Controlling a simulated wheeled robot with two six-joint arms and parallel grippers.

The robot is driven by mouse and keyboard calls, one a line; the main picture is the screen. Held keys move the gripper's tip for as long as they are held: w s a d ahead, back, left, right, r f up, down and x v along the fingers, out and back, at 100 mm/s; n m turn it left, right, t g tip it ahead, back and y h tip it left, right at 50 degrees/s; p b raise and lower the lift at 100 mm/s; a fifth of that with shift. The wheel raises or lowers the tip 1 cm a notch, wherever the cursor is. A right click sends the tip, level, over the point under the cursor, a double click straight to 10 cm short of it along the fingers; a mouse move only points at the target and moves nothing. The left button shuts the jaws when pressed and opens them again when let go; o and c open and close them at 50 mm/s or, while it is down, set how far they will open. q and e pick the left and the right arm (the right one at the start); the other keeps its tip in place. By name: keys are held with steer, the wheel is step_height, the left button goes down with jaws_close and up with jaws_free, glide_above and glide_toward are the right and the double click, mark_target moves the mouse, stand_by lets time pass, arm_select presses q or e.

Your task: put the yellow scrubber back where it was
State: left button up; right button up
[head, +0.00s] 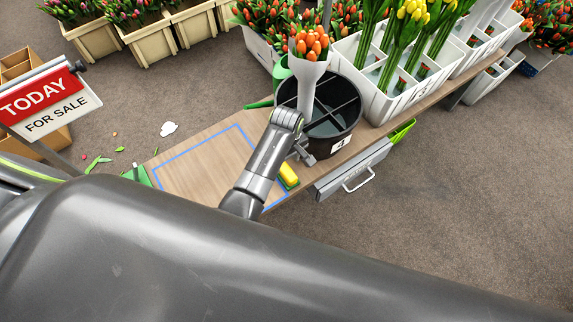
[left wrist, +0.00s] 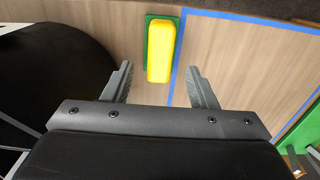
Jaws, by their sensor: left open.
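The yellow scrubber (head: 289,172) has a yellow block on a green base and lies on the wooden bench top (head: 190,165). It sits just outside the blue tape outline (head: 248,138), by its right end. In the left wrist view the scrubber (left wrist: 160,52) lies beside a tape line, ahead of my left gripper (left wrist: 160,75) and in line with the gap between its fingers. The fingers are apart and hold nothing. In the head view my left gripper (head: 303,153) is next to the scrubber, and my arm partly hides the bench. My right gripper is not in view.
A green item (head: 137,175) is at the bench's left end. The taped area looks mostly clear.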

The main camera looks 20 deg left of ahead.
mark_target(287, 170)
arm_select(q)
step_height(287, 170, up, 5)
steer(key=shift+r+p, duration=0.15)
steer(key=shift+p, duration=0.25)
stand_by(0.3)
